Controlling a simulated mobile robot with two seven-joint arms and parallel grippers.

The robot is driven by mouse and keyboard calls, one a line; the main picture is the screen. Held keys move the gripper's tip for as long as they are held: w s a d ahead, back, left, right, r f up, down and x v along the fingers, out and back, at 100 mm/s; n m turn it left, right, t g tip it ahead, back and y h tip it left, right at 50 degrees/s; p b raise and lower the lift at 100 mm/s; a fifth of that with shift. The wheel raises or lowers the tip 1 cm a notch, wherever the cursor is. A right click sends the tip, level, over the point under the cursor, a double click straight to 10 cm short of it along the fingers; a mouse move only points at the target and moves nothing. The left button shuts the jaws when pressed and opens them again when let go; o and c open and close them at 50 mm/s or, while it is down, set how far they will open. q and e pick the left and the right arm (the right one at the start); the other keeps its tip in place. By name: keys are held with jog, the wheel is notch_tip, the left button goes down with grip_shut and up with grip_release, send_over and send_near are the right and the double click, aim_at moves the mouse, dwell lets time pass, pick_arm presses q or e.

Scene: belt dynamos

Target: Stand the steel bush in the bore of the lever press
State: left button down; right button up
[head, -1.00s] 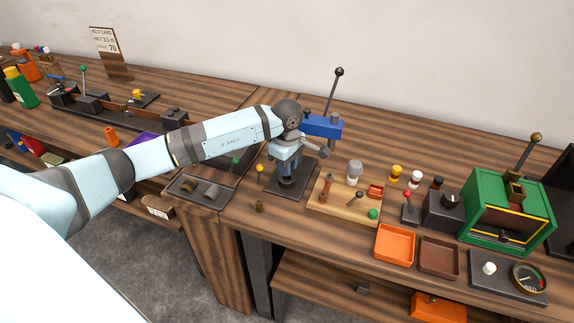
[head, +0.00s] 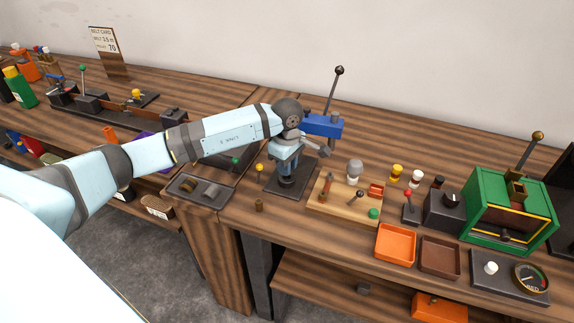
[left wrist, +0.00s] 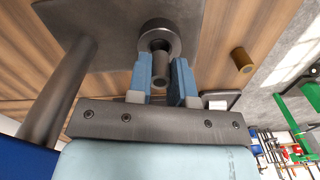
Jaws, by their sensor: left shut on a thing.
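The lever press has a blue head (head: 322,125), a ball-topped lever and a dark base plate (head: 300,188). Its round bore cup (left wrist: 172,30) stands on the plate in the left wrist view. My left gripper (head: 287,168) is at the press, above the cup and below the blue head. In the left wrist view its two blue fingers are shut on the grey steel bush (left wrist: 159,70). The bush's far end lines up with the cup's opening; whether it has entered the bore I cannot tell. My right gripper is out of view.
The press column (left wrist: 62,95) stands close beside the left gripper. A small brown bush (head: 259,206) stands near the table's front edge. A dark tray (head: 214,202) lies to the left. A wooden board (head: 334,205) with several parts and an orange tray (head: 395,244) lie to the right.

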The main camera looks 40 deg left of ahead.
pick_arm(q)
jog(key=shift+f, duration=0.2)
jog(key=shift+f+b, duration=0.3)
jog(key=shift+b, duration=0.1)
jog(key=shift+f+b, duration=0.35)
jog(key=shift+f, duration=0.05)
jog(key=c, duration=0.9)
grip_release()
jog(key=shift+c, duration=0.2)
